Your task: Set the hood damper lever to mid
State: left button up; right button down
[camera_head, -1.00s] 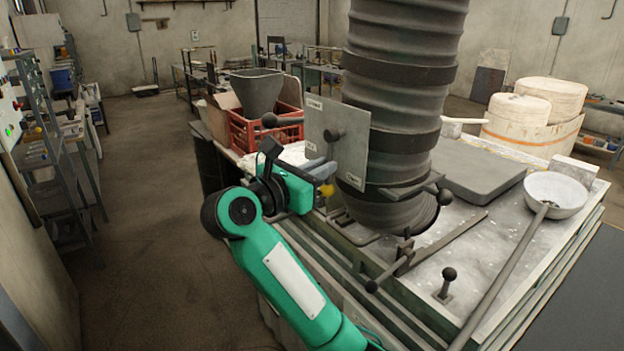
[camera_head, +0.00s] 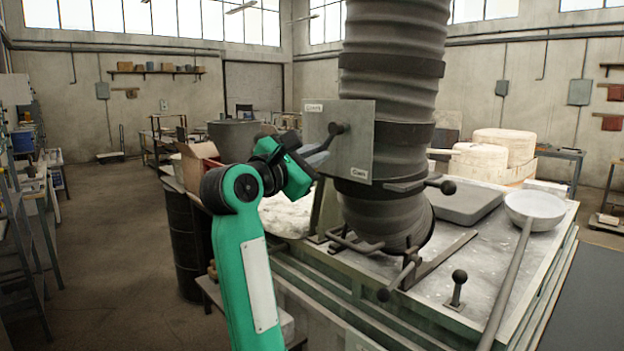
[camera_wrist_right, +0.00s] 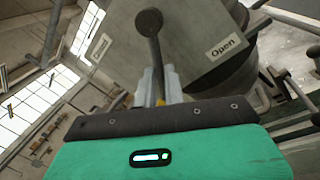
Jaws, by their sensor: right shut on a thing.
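The damper plate (camera_head: 358,142) is a grey panel on the front of the thick ribbed duct. It has a label at its upper left and an "Open" label (camera_wrist_right: 226,46) at its lower right. The damper lever (camera_head: 338,128) is dark with a rounded end, and its rod slants down-left across the plate. My right gripper (camera_head: 316,157) is at the plate's left side, its pale fingers closed around the lever's rod. In the right wrist view the lever (camera_wrist_right: 150,24) runs down between the fingers (camera_wrist_right: 159,88). The gripped part is partly hidden. My left gripper is out of view.
The ribbed duct (camera_head: 395,75) stands just behind the plate. Dark ball-ended handles (camera_head: 447,187) stick out near its foot. A ladle (camera_head: 535,207) lies on the bench at right, and a dark drum (camera_head: 190,235) stands behind my arm. Floor at left is open.

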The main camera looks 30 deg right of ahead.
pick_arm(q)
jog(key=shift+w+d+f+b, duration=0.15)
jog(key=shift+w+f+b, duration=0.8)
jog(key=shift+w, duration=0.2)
pick_arm(e)
jog(key=shift+w+r+m, duration=0.3)
jog(key=shift+w+m, duration=0.05)
jog(key=shift+m, duration=0.55)
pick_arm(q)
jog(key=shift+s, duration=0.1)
pick_arm(e)
jog(key=c, duration=1.5)
grip_release()
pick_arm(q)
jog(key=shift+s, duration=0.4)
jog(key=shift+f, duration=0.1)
pick_arm(e)
jog(key=shift+f, duration=0.15)
